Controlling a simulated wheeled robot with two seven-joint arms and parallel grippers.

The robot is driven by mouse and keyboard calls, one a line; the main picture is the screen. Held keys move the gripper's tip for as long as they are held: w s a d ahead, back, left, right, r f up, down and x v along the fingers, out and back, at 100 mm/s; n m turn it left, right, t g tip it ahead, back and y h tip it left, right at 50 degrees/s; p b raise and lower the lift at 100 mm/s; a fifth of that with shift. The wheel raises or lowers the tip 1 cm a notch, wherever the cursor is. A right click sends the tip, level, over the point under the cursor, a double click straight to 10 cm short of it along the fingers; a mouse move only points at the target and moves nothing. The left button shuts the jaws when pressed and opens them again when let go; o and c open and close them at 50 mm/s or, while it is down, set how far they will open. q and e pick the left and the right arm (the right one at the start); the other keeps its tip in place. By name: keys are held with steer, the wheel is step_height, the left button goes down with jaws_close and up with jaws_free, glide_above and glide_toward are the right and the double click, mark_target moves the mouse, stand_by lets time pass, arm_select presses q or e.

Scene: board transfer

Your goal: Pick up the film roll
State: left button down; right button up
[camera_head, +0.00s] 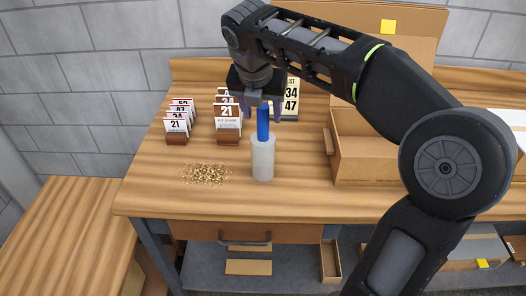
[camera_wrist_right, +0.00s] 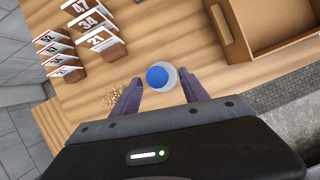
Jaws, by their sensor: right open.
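The film roll (camera_head: 263,160) stands upright on the wooden table, a whitish cylinder with a blue core (camera_head: 263,124) rising from its top. In the right wrist view the roll shows from above as a pale ring (camera_wrist_right: 171,84) around the blue core (camera_wrist_right: 157,77). My right gripper (camera_head: 262,108) is open above the roll, fingers pointing down on either side of the blue core's upper end. In the right wrist view its fingertips (camera_wrist_right: 158,84) lie left and right of the roll. I cannot tell whether they touch it. My left gripper is not in view.
Numbered cards in brown holders (camera_head: 228,137) stand to the left, with more cards (camera_head: 177,138) farther left. A pile of small golden bits (camera_head: 206,174) lies front left. An open cardboard box (camera_head: 372,182) stands close on the right. Table (camera_head: 220,206) in front of the roll is clear.

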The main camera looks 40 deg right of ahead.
mark_target(264, 124)
steer(key=shift+w+d+f, duration=0.1)
steer(key=shift+f, duration=0.2)
steer(key=shift+x, duration=2.65)
steer(key=shift+r, duration=0.1)
jaws_close()
